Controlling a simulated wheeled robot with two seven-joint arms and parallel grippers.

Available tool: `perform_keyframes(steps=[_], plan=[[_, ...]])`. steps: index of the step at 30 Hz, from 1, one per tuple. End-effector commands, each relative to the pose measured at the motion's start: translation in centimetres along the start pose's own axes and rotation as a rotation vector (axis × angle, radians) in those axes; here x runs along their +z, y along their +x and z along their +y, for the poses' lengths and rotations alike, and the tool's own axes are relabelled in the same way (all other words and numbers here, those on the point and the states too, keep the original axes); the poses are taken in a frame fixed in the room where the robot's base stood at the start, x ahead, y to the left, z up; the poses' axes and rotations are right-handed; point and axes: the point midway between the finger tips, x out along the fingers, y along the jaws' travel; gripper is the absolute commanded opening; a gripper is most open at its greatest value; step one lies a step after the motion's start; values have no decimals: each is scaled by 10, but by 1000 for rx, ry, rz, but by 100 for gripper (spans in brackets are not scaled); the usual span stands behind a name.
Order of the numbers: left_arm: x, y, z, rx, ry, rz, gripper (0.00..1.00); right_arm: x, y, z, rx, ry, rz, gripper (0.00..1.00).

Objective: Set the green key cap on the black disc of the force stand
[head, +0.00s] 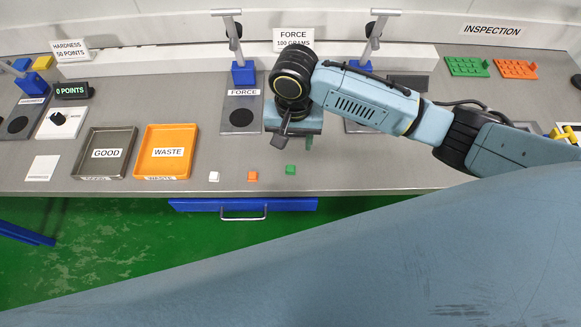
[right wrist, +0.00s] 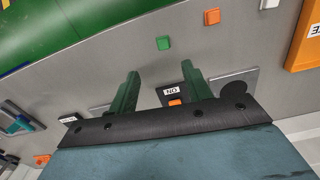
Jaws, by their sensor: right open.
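The green key cap (head: 290,170) sits on the grey bench near its front edge, at the right end of a row of three caps. It also shows in the right wrist view (right wrist: 163,43), beyond the fingertips. The black disc (head: 241,117) of the force stand lies bare on its grey plate under the FORCE label; it also shows in the right wrist view (right wrist: 234,90). My right gripper (right wrist: 163,77) is open, with nothing between its green fingers. In the head view it hangs above the bench, behind the green cap and right of the disc. My left gripper is out of view.
An orange cap (head: 252,176) and a white cap (head: 213,176) sit left of the green one. The orange WASTE tray (head: 137,159) and grey GOOD tray (head: 83,162) stand further left. A second stand (head: 371,46) is partly hidden by my right arm.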

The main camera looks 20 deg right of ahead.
Motion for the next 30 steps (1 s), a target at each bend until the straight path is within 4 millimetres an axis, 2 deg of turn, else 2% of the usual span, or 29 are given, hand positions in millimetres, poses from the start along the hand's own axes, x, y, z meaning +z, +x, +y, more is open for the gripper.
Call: perform_keyframes(steps=[1,3,7,14,24,30], plan=[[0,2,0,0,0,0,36,1,13,1,3,1,-4,49],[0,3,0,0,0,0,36,1,27,0,3,0,-3,49],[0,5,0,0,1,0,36,0,48,0,0,-1,-1,49],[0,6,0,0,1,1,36,0,64,-2,-1,-2,-1,49],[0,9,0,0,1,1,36,0,108,-6,-1,-3,1,49],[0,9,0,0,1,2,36,0,111,-7,-3,-4,2,49]])
